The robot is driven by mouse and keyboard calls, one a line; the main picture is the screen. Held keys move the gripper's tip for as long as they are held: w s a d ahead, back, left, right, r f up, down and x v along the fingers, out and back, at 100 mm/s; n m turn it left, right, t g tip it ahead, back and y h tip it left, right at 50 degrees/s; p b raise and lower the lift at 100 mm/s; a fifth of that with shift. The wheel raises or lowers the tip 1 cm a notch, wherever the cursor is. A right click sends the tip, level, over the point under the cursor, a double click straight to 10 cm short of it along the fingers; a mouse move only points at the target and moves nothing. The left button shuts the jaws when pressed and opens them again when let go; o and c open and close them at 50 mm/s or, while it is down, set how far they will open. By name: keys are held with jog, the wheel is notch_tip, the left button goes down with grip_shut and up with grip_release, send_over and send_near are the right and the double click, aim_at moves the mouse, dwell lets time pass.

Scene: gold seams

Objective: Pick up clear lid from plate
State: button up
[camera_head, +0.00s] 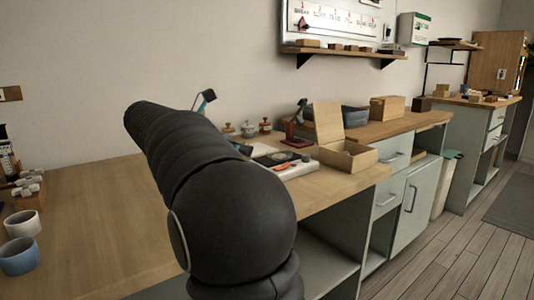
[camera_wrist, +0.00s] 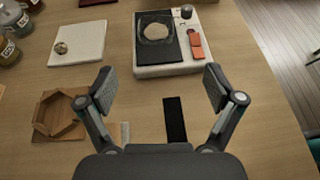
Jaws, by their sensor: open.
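My gripper (camera_wrist: 160,88) is open and empty in the wrist view, its two fingers wide apart over the wooden bench. Ahead of it, a clear, roundish piece with a pale disc in or under it (camera_wrist: 156,31) sits on a black plate (camera_wrist: 158,58) on a white base; it looks like the clear lid, but its edge is hard to make out. It lies beyond the fingertips, near the middle of the picture, and nothing touches it. In the head view my arm hides my gripper, and the clear piece is too small to tell.
An orange piece (camera_wrist: 195,45) and a dark knob (camera_wrist: 186,11) are on the white base (camera_wrist: 142,69). A white tile (camera_wrist: 78,44) with a small round piece lies left. A wooden hexagonal tray (camera_wrist: 62,115) and black strip (camera_wrist: 175,119) lie nearer. Jars (camera_wrist: 14,20) stand far left.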

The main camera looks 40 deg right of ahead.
jog(key=shift+w+d, duration=0.1)
jog(key=shift+w, duration=0.25)
jog(key=shift+d+f, duration=0.2)
jog(key=shift+d, duration=0.1)
jog(key=b, duration=0.1)
send_near(287, 152)
jog(key=shift+s+d+f, duration=0.1)
jog(key=shift+d+f, duration=0.25)
jog(key=shift+f, duration=0.2)
jog(key=shift+d+f, duration=0.3)
jog(key=shift+f, duration=0.3)
jog(key=d, duration=0.2)
jog(key=s+d+b, duration=0.1)
jog(key=d, duration=0.1)
jog(key=shift+d+f, duration=0.1)
jog(key=shift+f, duration=0.05)
jog(key=shift+s+d+f, duration=0.1)
jog(key=shift+d+f, duration=0.1)
jog(key=shift+d, duration=0.4)
jog(key=c, duration=0.8)
